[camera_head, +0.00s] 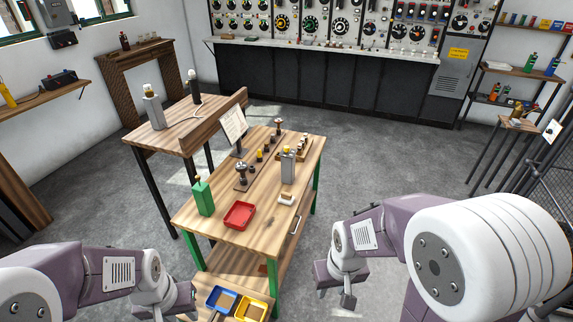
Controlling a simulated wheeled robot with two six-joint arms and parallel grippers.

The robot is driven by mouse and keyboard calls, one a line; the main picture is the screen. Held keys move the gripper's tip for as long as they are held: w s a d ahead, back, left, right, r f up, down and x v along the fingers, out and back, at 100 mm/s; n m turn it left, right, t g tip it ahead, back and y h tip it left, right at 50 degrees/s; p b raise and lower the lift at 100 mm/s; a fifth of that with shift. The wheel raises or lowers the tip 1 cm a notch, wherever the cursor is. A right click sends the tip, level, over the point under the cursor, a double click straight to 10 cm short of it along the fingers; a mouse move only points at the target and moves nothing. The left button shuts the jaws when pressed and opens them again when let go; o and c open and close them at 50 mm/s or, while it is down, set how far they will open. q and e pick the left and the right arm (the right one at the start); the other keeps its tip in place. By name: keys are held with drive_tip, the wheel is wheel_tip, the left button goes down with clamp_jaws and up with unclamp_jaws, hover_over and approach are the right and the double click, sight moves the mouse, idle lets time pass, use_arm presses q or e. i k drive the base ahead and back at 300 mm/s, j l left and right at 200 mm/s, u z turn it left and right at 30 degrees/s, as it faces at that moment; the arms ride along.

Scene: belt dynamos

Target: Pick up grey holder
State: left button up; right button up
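A grey upright block-like holder (288,167) stands on the wooden workbench (255,226), right of its middle, with a yellowish piece at its top. A second grey upright block (153,112) with a pale bulb on top stands on the side table at the left. The picture does not show which one is the named grey holder. My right gripper (336,288) hangs in the air right of the workbench's near end, apart from both blocks. My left gripper (168,306) is low at the bottom left, also apart from them. The finger gaps are not clear.
A green bottle-like object (203,198), a red tray (240,215) and a small white-topped block (287,198) sit on the workbench. A dark board (258,160) holds several upright parts. Blue (222,299) and yellow (251,309) trays lie low in front. Floor is clear right of the bench.

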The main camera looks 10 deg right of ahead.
sight(288, 160)
drive_tip(key=i+l, duration=0.15)
drive_tip(key=l, duration=0.25)
drive_tip(key=i+l+u, duration=0.15)
drive_tip(key=l, duration=0.25)
drive_tip(key=i+l, duration=0.1)
drive_tip(key=l, duration=0.25)
drive_tip(key=i+l+u, duration=0.15)
drive_tip(key=l, duration=0.7)
drive_tip(key=i+u, duration=0.2)
drive_tip(key=i, duration=0.45)
